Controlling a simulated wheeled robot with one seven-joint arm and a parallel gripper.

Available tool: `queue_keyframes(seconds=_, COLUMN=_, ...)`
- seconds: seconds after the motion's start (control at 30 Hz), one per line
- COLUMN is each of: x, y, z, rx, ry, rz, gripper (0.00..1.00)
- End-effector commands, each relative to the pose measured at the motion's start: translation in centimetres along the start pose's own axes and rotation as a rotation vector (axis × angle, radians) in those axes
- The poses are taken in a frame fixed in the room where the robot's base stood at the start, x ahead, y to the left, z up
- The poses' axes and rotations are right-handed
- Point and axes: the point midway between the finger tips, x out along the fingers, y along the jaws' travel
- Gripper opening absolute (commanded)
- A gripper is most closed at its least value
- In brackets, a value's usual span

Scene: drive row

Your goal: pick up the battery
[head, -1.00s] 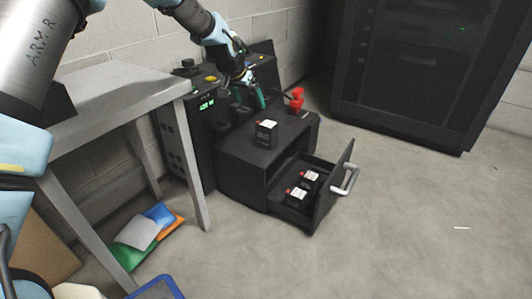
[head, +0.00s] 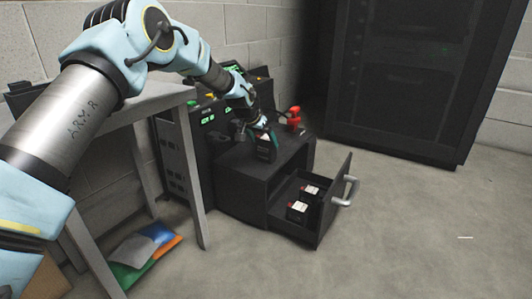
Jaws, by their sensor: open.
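A black battery (head: 266,151) stands upright on top of the low black cabinet (head: 240,161). My gripper (head: 262,133) is open and right at the top of this battery, with a teal finger beside it. The gripper hides the battery's upper part, and I cannot tell whether the fingers touch it. Two more batteries with white labels and red parts lie in the open drawer (head: 319,218): a near one (head: 298,211) and a far one (head: 309,193).
A red device (head: 294,119) stands at the cabinet top's back right. A control panel with green lights (head: 207,117) is behind. A grey table (head: 140,98) stands left, with colored folders (head: 145,245) beneath. A dark rack (head: 400,80) stands at the back right. Floor at right is clear.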

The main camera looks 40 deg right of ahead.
Motion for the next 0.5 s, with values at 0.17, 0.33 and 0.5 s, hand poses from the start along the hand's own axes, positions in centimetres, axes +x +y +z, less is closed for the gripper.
queue_keyframes(seconds=0.17, x=2.5, y=-0.2, z=0.2, rx=0.000, ry=0.000, rz=0.000, gripper=1.00)
queue_keyframes(seconds=0.33, x=4.5, y=-0.3, z=0.2, rx=-0.001, ry=0.000, rz=0.000, gripper=1.00)
queue_keyframes(seconds=0.5, x=5.1, y=-0.2, z=-0.1, rx=0.000, ry=0.000, rz=0.000, gripper=1.00)
